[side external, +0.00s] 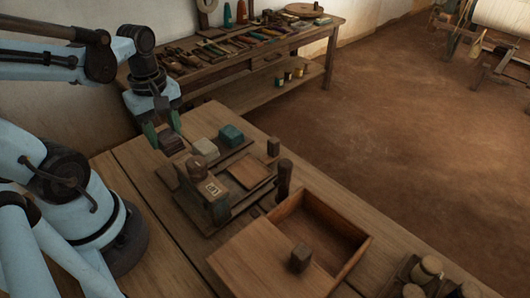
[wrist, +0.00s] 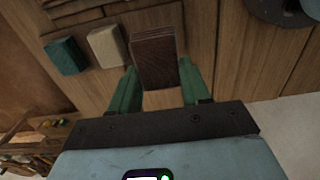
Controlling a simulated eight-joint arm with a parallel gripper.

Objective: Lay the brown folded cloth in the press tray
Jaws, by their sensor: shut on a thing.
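The brown folded cloth (side external: 170,143) is a dark block at the left end of a row of folded cloths. It also shows in the wrist view (wrist: 154,52). My gripper (side external: 163,129) points down over it, with its green fingers on either side. In the wrist view my gripper (wrist: 158,68) is shut on the cloth's near end. I cannot tell whether the cloth is clear of the surface below. A shallow square wooden tray (side external: 249,170), apparently the press tray, lies to the right, beside the press with a labelled block (side external: 211,188). Its floor looks bare.
A beige cloth (side external: 205,148) and a teal cloth (side external: 231,136) sit close to the right of the brown one. Upright posts (side external: 284,178) stand by the tray. An open wooden box (side external: 322,228) is nearer the camera. A tool bench (side external: 240,50) stands behind.

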